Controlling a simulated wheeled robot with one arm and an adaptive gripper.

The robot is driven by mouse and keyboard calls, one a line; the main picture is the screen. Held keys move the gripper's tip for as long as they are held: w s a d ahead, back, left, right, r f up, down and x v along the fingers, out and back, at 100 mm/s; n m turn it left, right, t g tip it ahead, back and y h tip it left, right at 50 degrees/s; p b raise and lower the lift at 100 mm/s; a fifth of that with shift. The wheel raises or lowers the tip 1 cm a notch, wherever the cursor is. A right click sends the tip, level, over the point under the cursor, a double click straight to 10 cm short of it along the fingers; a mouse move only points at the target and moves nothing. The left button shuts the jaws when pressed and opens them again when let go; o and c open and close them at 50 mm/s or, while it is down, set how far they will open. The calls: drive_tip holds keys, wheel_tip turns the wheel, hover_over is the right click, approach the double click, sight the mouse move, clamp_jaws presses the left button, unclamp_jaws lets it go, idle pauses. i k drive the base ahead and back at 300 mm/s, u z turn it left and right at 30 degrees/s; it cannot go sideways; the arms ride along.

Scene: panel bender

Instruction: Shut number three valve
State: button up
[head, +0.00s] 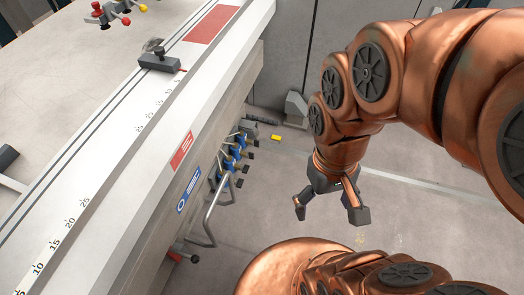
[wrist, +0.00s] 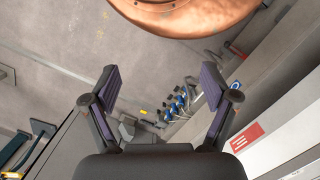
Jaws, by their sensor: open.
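A row of several small valves (head: 229,160) with blue bodies and dark handles sits on the side of the machine, below its long pale bed. I cannot read any numbers on them, so I cannot tell which is number three. The valves also show small and distant in the wrist view (wrist: 178,103), between my fingers. My gripper (head: 331,206) is open and empty, to the right of the valves and clear of them. Its two fingers stand wide apart in the wrist view (wrist: 160,88).
The machine bed (head: 120,150) fills the left side. A bent metal handle (head: 213,212) and a red lever with a dark tip (head: 182,255) stick out near the valves. A yellow block (head: 276,138) lies beyond them. Open floor (head: 270,185) lies between gripper and machine.

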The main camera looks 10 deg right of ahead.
sight(251, 155)
drive_tip(key=z, duration=1.15)
drive_tip(key=i, duration=1.35)
drive_tip(key=u, duration=3.15)
